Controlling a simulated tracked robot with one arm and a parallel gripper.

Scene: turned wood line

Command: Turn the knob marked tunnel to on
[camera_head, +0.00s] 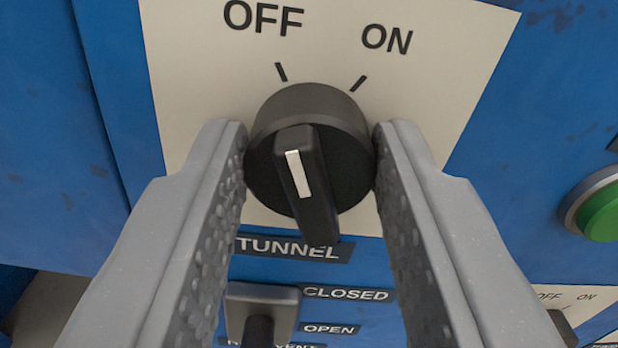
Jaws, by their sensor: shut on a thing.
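The tunnel knob (320,185) is a round black knob with a raised grip bar and a white line. It sits on a cream plate (200,60) printed OFF at the upper left and ON at the upper right, each with a tick. The white line leans up and left, toward the OFF tick. A black TUNNEL label (295,249) is below the knob. My gripper (310,160) is shut on the knob, with one grey dimpled finger against its left side and one against its right. The fingers hide parts of the cream plate.
Below is a grey and black lever switch (262,305) with CLOSED and OPEN labels. A green button (603,212) with a grey ring is at the right edge. Another OFF/ON plate (560,296) with a partly seen dark knob is at the lower right. The panel is blue.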

